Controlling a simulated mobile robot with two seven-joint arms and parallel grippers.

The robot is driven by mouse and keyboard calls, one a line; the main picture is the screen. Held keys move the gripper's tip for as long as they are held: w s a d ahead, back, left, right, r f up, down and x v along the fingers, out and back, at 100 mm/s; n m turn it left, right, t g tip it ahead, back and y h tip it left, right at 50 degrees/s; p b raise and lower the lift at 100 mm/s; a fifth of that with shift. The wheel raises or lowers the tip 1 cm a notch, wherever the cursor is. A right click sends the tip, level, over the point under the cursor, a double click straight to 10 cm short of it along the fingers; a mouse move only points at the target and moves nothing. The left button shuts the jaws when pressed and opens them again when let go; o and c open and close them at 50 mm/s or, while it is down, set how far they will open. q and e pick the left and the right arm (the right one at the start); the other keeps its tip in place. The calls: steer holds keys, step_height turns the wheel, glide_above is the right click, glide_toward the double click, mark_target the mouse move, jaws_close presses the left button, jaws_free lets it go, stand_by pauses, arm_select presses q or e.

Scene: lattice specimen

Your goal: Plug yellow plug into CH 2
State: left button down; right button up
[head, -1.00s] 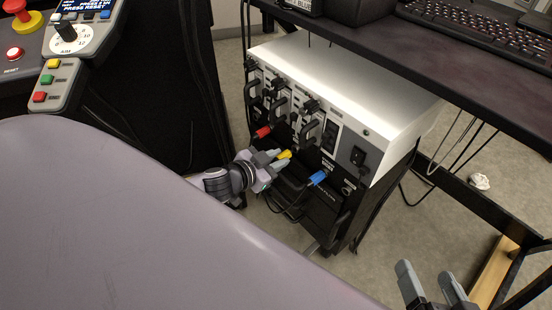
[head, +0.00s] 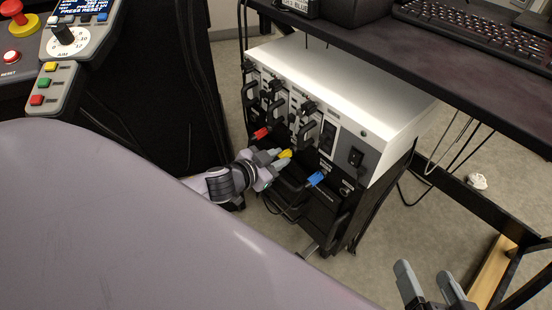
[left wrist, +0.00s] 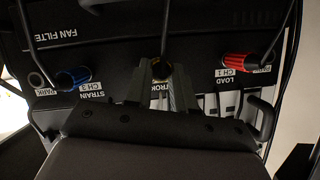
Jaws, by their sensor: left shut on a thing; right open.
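My left gripper (head: 275,159) is shut on the yellow plug (head: 285,153), held at the front panel of the white-topped unit (head: 345,80). In the left wrist view the plug's end (left wrist: 162,68) shows between the fingers, with a dark cable at it. The label behind it, partly hidden, reads like "STROKE". I cannot tell whether the plug is in the socket. My right gripper (head: 430,285) is open and empty at the lower right.
Black handles (head: 307,132) and cables stick out above the plug row. A dark desk (head: 460,60) with a keyboard (head: 465,30) overhangs at the upper right. A control panel (head: 60,70) stands at the upper left.

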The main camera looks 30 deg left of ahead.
mark_target(279, 158)
arm_select(q)
steer(key=shift+w+d, duration=0.1)
steer(key=shift+w, duration=0.2)
stand_by(0.6)
steer(key=shift+c, duration=2)
jaws_free()
steer(key=shift+s, duration=0.1)
steer(key=shift+p+v, duration=1.45)
steer(key=shift+v, duration=0.95)
